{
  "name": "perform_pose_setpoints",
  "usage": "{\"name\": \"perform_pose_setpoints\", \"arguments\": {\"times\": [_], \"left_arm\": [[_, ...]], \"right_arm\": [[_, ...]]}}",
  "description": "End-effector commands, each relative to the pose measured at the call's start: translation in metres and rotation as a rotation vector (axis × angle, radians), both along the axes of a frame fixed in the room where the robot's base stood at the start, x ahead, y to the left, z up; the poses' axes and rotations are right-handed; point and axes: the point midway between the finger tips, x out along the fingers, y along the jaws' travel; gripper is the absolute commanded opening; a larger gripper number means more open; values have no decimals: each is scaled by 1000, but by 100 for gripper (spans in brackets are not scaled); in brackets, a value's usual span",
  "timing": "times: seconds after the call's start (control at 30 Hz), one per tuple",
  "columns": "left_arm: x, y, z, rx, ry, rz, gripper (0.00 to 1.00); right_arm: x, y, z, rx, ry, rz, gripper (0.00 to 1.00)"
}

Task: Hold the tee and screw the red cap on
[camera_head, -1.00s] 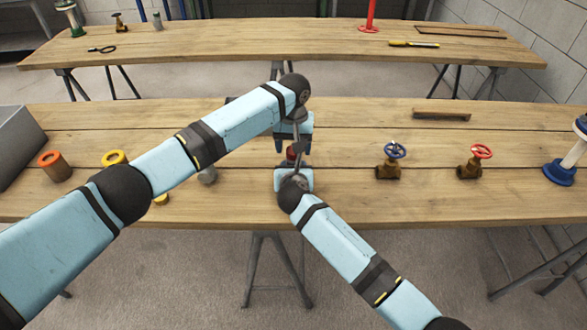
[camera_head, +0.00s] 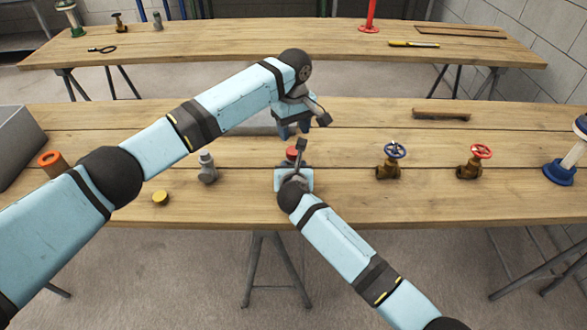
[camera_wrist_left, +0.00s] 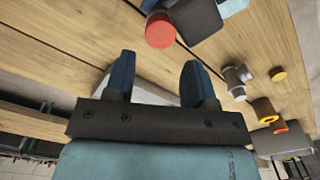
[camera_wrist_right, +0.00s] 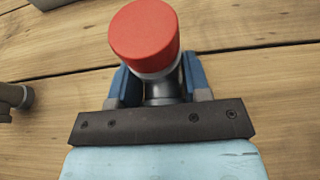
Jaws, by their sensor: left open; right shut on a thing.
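The red cap (camera_head: 292,152) sits on top of a grey tee (camera_wrist_right: 165,90), near the front middle of the bench. It also shows in the left wrist view (camera_wrist_left: 160,30) and large in the right wrist view (camera_wrist_right: 143,32). My right gripper (camera_head: 294,168) is shut on the tee's body below the cap, with one blue finger on each side. The cap hides part of the tee, and I cannot tell how tightly it is seated. My left gripper (camera_head: 290,130) is open and empty behind the cap, apart from it.
A second grey tee-like fitting (camera_head: 207,168) stands to the left, with a yellow cap (camera_head: 160,198) and an orange ring (camera_head: 52,161) beyond. A blue-wheeled valve (camera_head: 390,165) and a red-wheeled valve (camera_head: 470,165) stand to the right. The bench between them is clear.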

Motion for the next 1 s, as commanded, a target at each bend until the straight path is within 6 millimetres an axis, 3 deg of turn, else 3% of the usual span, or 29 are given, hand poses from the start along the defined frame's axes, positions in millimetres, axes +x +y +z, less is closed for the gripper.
{"name": "perform_pose_setpoints", "arguments": {"times": [0.23, 0.67, 1.0], "left_arm": [[0, 1, 9, 2, 0, 246, 50], [0, 1, 9, 1, 2, 275, 50], [0, 1, -35, 2, 3, 275, 50]], "right_arm": [[0, 0, 0, 0, 0, 0, 0], [0, 0, 0, 0, 0, 0, 0], [0, 0, 0, 0, 0, 0, 0]]}}
